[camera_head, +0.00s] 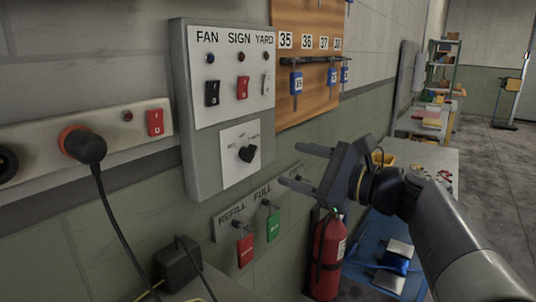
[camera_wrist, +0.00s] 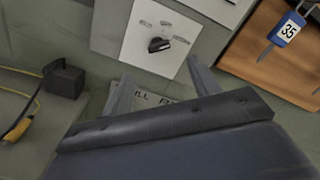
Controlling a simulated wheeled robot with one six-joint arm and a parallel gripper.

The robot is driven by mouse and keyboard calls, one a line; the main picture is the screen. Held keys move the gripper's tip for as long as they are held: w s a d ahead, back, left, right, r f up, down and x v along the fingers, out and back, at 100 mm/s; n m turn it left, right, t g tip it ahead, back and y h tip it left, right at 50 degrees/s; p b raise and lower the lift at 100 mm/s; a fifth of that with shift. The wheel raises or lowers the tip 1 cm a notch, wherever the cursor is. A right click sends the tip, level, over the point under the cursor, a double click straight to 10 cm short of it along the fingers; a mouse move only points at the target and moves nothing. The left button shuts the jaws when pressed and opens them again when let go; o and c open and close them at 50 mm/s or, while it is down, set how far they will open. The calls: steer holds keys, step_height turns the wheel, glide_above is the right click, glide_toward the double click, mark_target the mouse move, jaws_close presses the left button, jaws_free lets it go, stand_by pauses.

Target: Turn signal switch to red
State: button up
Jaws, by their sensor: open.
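A black rotary knob (camera_head: 247,153) sits on a small white plate (camera_head: 231,172) low on the grey wall box. Small labels stand above the knob, too small to read surely. The knob also shows in the wrist view (camera_wrist: 157,45), on its white plate (camera_wrist: 137,48), with a light mark on its right side. Which label it points at I cannot tell. My gripper (camera_head: 292,165) is open and empty, to the right of the knob and apart from it. In the wrist view my gripper's fingers (camera_wrist: 158,72) spread below the knob.
FAN (camera_head: 212,93), SIGN (camera_head: 242,88) and YARD (camera_head: 266,84) rocker switches are above the knob. Red (camera_head: 245,251) and green (camera_head: 273,226) tags hang below. A numbered wooden key board (camera_head: 300,100) is to the right. A plug with a cable (camera_head: 88,148) is at left; a fire extinguisher (camera_head: 327,255) stands below.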

mark_target(253, 154)
steer(key=x, duration=1)
steer(key=shift+w+a+p, duration=0.1)
steer(key=shift+a+p, duration=0.2)
steer(key=shift+p, duration=0.05)
steer(key=c, duration=1)
